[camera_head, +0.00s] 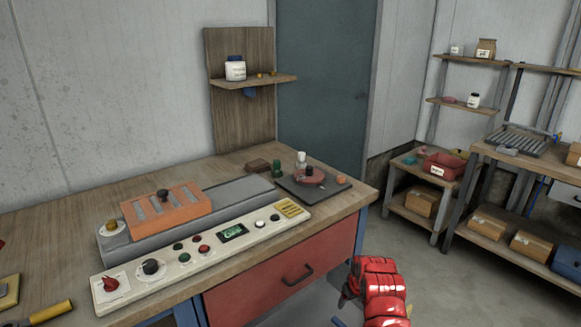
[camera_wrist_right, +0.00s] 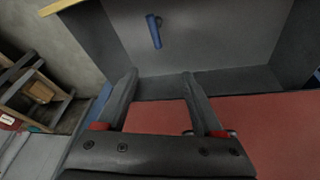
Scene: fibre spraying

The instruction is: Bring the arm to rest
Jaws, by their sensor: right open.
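My right arm, red and glossy, comes in at the bottom of the head view in front of the workbench. Its dark gripper (camera_head: 345,297) hangs low beside the red drawer (camera_head: 278,284), partly hidden by the arm. In the right wrist view the two fingers of my right gripper (camera_wrist_right: 157,82) stand apart with nothing between them. A red panel (camera_wrist_right: 260,112) and a grey surface with a blue handle-like piece (camera_wrist_right: 153,31) lie beyond them. My left gripper is not in view.
The wooden workbench (camera_head: 240,162) carries a control panel (camera_head: 205,246), an orange block (camera_head: 160,212) and a dark plate (camera_head: 334,188) with a red round piece. Shelves with boxes stand at the right. The floor (camera_head: 450,285) between is clear.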

